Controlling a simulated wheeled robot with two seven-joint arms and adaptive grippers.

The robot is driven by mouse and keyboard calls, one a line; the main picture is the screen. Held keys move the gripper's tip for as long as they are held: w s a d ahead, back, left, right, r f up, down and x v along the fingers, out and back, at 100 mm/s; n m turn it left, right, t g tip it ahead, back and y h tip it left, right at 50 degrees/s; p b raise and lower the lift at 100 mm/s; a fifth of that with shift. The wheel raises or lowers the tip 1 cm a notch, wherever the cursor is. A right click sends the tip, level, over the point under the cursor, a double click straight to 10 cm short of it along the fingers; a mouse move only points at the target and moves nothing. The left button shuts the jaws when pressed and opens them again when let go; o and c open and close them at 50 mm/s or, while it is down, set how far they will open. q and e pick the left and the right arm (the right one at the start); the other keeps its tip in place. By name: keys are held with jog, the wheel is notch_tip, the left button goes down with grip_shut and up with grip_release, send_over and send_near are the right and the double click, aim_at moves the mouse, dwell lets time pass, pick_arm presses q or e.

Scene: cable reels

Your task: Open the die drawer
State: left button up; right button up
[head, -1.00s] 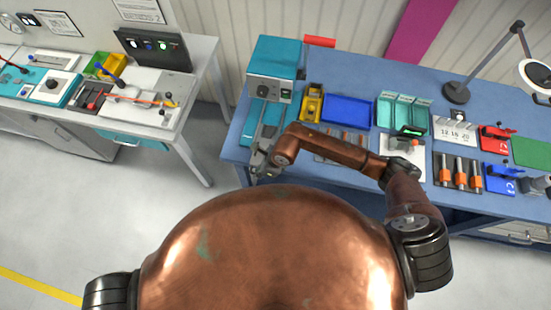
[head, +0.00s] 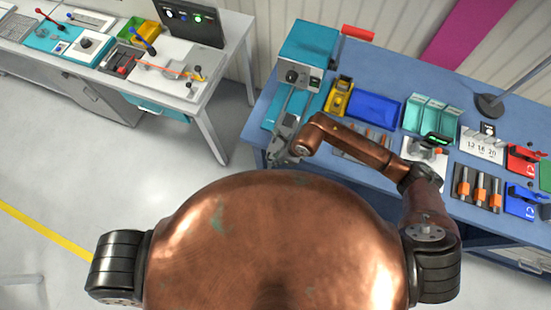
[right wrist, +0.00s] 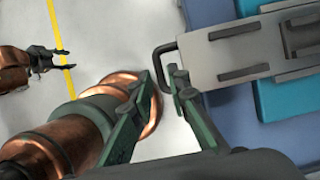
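The die drawer (right wrist: 235,45) is a grey plate with dark bars and a black U-shaped handle (right wrist: 156,62) in the right wrist view. In the head view its grey strip (head: 290,122) runs from the teal machine (head: 306,52) toward the table's near edge. My right gripper (right wrist: 159,80) is at the handle, its dark green fingers apart. The handle's end bar shows between the fingertips, with gaps visible; firm contact cannot be told. In the head view the right gripper (head: 277,152) is small. My left gripper (right wrist: 66,59) is open and empty at the left of the right wrist view.
The blue table (head: 405,75) holds a yellow part (head: 339,96), a blue tray (head: 374,110), teal bins (head: 430,115) and a lamp base (head: 488,105). A white bench (head: 225,50) stands at left. Bare floor (head: 140,175) lies between.

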jog(key=v, duration=1)
jog(key=shift+d+r, duration=0.15)
jog(key=shift+r, duration=0.15)
